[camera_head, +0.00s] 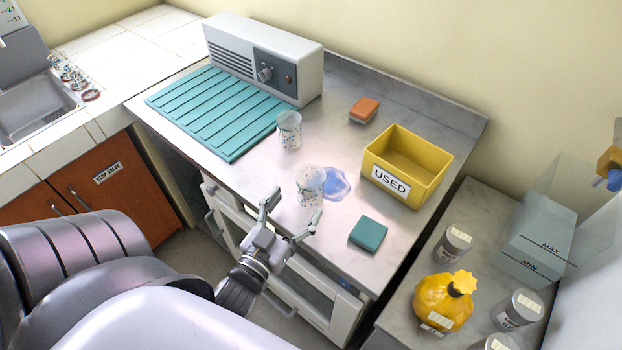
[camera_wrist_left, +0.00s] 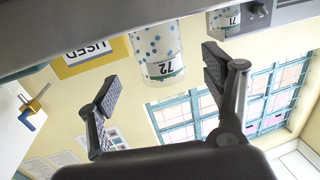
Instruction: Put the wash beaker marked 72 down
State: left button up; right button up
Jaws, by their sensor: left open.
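The wash beaker marked 72 (camera_head: 311,187) is clear with coloured dots and stands upright on the grey counter (camera_head: 335,238), beside a blue puddle. In the left wrist view the beaker (camera_wrist_left: 157,52) appears upside down with its 72 label legible. My left gripper (camera_head: 292,212) is open just in front of it at the counter's front edge. Its two fingers (camera_wrist_left: 160,88) are spread wide, and no finger visibly grips the beaker. A similar beaker marked 71 (camera_wrist_left: 230,18) stands farther back; it also shows in the head view (camera_head: 289,130). My right gripper is out of view.
The blue puddle (camera_head: 340,184) lies right of the beaker. A yellow USED bin (camera_head: 430,187), a teal block (camera_head: 368,234) and an orange sponge (camera_head: 364,110) are to the right. A teal ribbed mat (camera_head: 205,115) and a white-grey device (camera_head: 228,48) are at back left.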

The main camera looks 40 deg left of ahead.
aim_at(304, 194)
pick_arm(q)
jog(key=shift+w+a, duration=0.15)
jog(key=shift+w, duration=0.65)
jog(key=w, duration=0.2)
jog(key=w+p, duration=0.1)
jog(key=w, duration=0.1)
jog(key=shift+w+a+p, duration=0.2)
jog(key=shift+w+p, duration=0.1)
jog(key=shift+w, duration=0.05)
jog(key=shift+w+f, duration=0.1)
jog(key=shift+w, duration=0.15)
jog(key=c, duration=1.4)
notch_tip(304, 194, up, 20)
jog(key=p, duration=0.2)
jog(key=s+d+f, duration=0.2)
jog(key=d, duration=0.1)
jog(key=s+d+f+m+h, duration=0.1)
jog(key=s+d+f, duration=0.2)
jog(key=s+d+f+h, duration=0.1)
jog(key=s+d+f, duration=0.1)
jog(key=d, duration=0.1)
jog(key=shift+s+d+f, duration=0.1)
jog(key=shift+s+f, duration=0.15)
jog(key=shift+s, duration=0.05)
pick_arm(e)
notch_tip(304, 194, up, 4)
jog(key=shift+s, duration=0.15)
